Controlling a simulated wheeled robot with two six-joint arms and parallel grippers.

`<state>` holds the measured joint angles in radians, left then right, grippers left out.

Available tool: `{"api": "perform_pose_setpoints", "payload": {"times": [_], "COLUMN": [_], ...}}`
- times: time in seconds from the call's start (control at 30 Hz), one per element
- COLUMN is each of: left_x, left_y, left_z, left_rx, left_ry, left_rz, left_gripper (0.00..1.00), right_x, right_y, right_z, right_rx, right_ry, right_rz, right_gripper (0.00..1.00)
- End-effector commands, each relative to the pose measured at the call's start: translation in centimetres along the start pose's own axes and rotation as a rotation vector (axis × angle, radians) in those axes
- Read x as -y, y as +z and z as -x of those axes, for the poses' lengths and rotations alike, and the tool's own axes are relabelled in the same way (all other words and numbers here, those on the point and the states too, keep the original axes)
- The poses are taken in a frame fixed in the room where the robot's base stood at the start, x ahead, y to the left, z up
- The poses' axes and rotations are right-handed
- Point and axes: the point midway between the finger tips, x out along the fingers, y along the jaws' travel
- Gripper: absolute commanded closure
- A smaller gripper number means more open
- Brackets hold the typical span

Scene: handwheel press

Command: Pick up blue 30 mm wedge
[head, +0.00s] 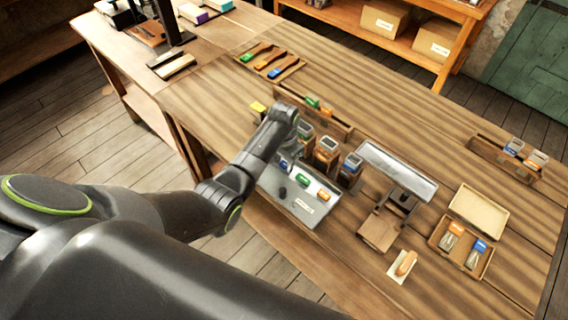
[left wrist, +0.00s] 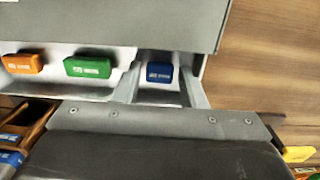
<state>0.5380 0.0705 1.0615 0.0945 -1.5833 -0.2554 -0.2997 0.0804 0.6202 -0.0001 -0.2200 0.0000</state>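The blue wedge (left wrist: 159,72) lies in the light grey tray (head: 299,209), at the end of a row with a green wedge (left wrist: 87,67) and an orange wedge (left wrist: 22,64). My left gripper (left wrist: 162,70) is open, with one finger on each side of the blue wedge in the left wrist view. Gaps show between wedge and fingers; the height of the fingertips over the tray is hard to tell. In the head view my left gripper (head: 286,158) is over the tray's far left end and mostly hides the blue wedge. My right gripper is not in view.
Several labelled bins (head: 326,153) stand close along the tray's right side. A press (head: 397,195), an open box (head: 462,246) and a wooden tool rack (head: 270,62) are farther off on the bench.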

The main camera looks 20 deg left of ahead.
Motion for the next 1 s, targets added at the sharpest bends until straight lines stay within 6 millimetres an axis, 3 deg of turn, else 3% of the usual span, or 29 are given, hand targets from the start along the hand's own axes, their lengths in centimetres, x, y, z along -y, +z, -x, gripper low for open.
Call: {"api": "perform_pose_setpoints", "payload": {"times": [0.23,0.5,0.77,1.0], "left_x": [0.0,0.0,0.0,0.0], "left_y": [0.0,0.0,-0.1,-0.1], "left_z": [-0.1,-0.1,0.1,2.9], "left_rx": [0.0,0.0,-0.002,-0.005], "left_ry": [0.0,0.0,0.0,-0.001], "left_rz": [0.0,0.0,0.0,0.0], "left_gripper": [0.63,0.96,0.96,0.96], "right_x": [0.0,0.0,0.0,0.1], "right_y": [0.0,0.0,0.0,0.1], "right_z": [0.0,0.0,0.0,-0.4], "right_rx": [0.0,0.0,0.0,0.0], "right_ry": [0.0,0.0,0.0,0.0], "right_rz": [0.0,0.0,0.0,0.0], "right_gripper": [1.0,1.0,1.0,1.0]}}
